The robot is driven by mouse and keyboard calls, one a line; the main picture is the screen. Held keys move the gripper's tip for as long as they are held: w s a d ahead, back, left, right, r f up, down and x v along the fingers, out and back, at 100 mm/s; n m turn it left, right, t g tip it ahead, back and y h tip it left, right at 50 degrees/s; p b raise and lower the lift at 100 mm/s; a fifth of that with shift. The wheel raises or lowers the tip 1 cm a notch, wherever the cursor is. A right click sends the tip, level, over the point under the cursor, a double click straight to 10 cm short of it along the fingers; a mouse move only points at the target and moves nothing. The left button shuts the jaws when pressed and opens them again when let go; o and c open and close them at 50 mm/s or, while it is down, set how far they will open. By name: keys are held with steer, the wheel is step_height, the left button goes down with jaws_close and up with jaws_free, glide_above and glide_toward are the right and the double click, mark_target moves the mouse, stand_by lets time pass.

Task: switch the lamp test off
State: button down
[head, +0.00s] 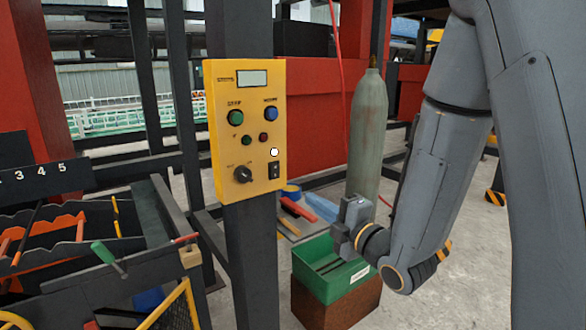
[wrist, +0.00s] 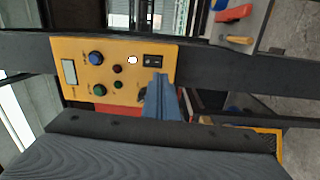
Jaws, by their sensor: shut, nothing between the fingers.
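A yellow control panel (head: 248,125) is fixed to a dark upright post; it also shows turned sideways in the wrist view (wrist: 110,52). At its lower right is a black rocker switch (head: 274,170), seen too in the wrist view (wrist: 152,60). A white round lamp (head: 274,152) sits just above the rocker and looks bright. Labels are too small to read. My gripper (head: 345,225) is right of and below the panel, apart from it in the head view.
The panel also has a green button (head: 235,117), a blue button (head: 271,114), two small round lamps or buttons and the rotary knob (head: 243,174). A green crate (head: 330,272) stands below my gripper. A grey gas cylinder (head: 368,130) stands behind. Tool racks fill the left.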

mark_target(276, 165)
steer(key=shift+s+a+r+n+y, duration=0.15)
steer(key=shift+r+n+y, duration=0.1)
steer(key=shift+r, duration=0.2)
steer(key=shift+s+d+r+n+y, duration=0.15)
steer(key=shift+r+n+y, duration=0.1)
steer(key=shift+r, duration=0.15)
steer(key=shift+a, duration=0.15)
steer(key=p+x, duration=0.2)
steer(key=x, duration=0.2)
steer(key=p+x, duration=0.1)
steer(key=x, duration=0.4)
steer(key=p+x, duration=0.2)
steer(key=x, duration=0.3)
steer(key=shift+r+p, duration=0.25)
steer(key=shift+p, duration=0.05)
steer(key=shift+w, duration=0.15)
steer(key=shift+w+r+b, duration=0.1)
steer(key=shift+r+b, duration=0.05)
steer(key=shift+b, duration=0.4)
steer(key=shift+r, duration=0.25)
